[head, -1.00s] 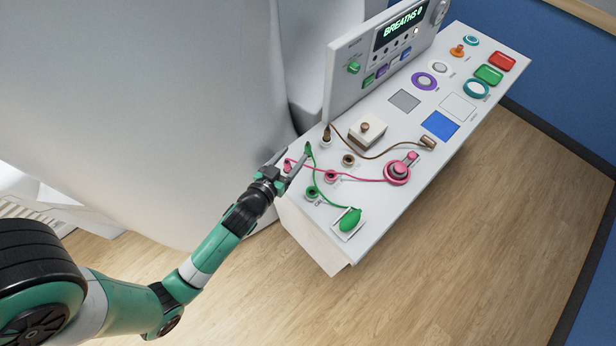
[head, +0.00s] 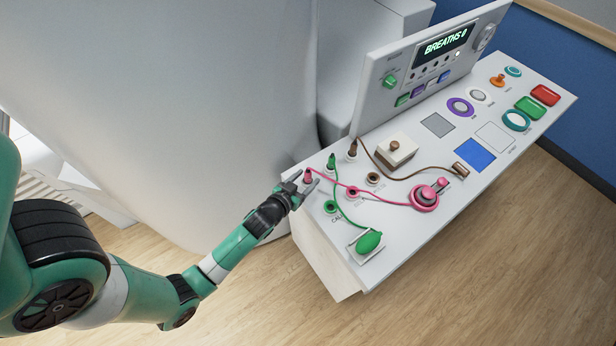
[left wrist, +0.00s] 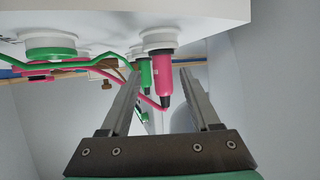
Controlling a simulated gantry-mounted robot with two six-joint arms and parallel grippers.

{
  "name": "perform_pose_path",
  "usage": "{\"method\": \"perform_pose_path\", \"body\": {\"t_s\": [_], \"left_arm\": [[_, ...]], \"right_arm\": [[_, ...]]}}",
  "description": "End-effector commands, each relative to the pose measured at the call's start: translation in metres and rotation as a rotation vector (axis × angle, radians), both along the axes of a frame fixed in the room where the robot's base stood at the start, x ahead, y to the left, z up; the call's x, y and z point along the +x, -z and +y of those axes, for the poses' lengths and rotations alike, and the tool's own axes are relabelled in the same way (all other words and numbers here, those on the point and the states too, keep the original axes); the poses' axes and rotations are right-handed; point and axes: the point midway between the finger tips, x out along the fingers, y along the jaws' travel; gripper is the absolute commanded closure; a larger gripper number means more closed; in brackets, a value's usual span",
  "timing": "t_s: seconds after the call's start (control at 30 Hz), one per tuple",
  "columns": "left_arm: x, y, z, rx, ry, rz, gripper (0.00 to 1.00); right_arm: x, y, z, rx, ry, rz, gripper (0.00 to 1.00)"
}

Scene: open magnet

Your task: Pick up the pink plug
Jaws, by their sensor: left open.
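The pink plug (head: 308,176) stands in a white ring holder at the near left end of the white panel, with a pink cord running to a round pink device (head: 425,196). My left gripper (head: 304,182) is open around the plug in the head view. In the left wrist view, which shows the panel at the top, the pink plug (left wrist: 163,82) hangs between the two open fingers (left wrist: 160,100). I cannot tell whether a finger touches it. A green plug (left wrist: 146,74) stands close by, partly behind the left finger. My right gripper is not in view.
The green plug (head: 331,161) and brown plug (head: 352,149) stand in a row beyond the pink one. Pink (head: 352,192), green (head: 330,207) and brown (head: 373,179) sockets lie nearby. Green and pink cords cross close to my gripper. A green bulb (head: 368,241) sits at the near edge.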

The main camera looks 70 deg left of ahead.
Motion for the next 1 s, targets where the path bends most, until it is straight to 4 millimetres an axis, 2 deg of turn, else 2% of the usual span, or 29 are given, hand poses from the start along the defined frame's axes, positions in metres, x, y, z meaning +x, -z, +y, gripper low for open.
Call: {"method": "perform_pose_path", "body": {"t_s": [0.3,0.57,0.9,0.93,1.0], "left_arm": [[0.034,0.015,0.028,0.0,0.0,-0.001,0.37],[0.038,0.015,0.031,0.0,0.0,0.0,0.37],[0.038,0.015,0.03,0.0,0.0,0.0,0.97],[0.038,0.015,0.03,0.0,0.0,0.0,1.0],[0.038,0.015,0.03,0.0,0.0,0.0,1.0]], "right_arm": [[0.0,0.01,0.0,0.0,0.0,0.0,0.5],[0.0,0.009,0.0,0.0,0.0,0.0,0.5],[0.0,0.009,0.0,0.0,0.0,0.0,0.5],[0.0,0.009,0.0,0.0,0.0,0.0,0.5],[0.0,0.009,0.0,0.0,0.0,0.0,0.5]]}}
